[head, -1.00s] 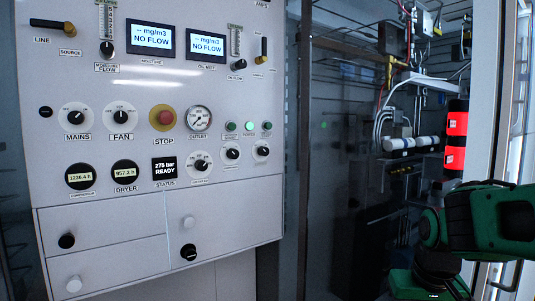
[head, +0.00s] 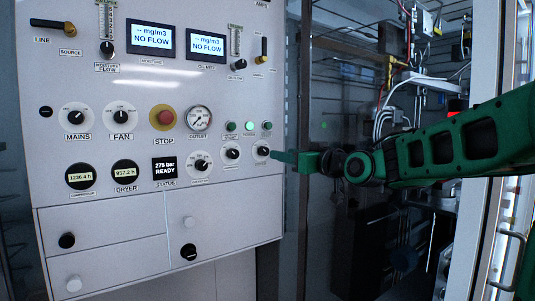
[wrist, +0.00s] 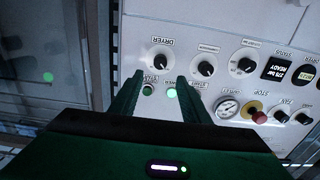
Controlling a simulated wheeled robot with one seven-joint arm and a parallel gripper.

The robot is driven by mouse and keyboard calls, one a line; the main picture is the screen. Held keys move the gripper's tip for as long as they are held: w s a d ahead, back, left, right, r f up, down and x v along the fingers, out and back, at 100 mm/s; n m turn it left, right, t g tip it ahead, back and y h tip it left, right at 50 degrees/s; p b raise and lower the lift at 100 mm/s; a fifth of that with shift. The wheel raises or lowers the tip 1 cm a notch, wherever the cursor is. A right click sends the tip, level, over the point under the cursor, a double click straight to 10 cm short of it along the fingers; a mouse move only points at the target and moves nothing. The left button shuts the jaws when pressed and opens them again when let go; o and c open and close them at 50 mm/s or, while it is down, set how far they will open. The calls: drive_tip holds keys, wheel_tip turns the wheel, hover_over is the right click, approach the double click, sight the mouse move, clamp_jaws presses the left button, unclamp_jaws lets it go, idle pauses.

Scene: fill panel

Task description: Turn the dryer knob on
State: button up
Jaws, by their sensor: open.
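The dryer knob (head: 262,152) is a black knob on a white dial at the right end of the lower knob row. In the wrist view the dryer knob (wrist: 160,64), with its DRYER label, lies just beyond and between the fingertips. My gripper (head: 279,156) reaches in from the right, its tips close to the knob's right side in the head view. In the wrist view my gripper (wrist: 159,82) is open and empty, with a finger toward each side of the knob. I cannot tell whether either finger touches it.
Two similar knobs (head: 232,153) (head: 201,164) sit left of the dryer knob. Small green lights (head: 249,127) are just above it. The red stop button (head: 164,118) and outlet gauge (head: 199,119) are farther left. A glass-fronted bay with pipes (head: 390,105) lies right of the panel.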

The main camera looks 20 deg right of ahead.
sight(266, 151)
drive_tip(key=x, duration=0.9)
drive_tip(key=shift+w+f, duration=0.1)
drive_tip(key=shift+w, duration=0.05)
drive_tip(key=c, duration=1.1)
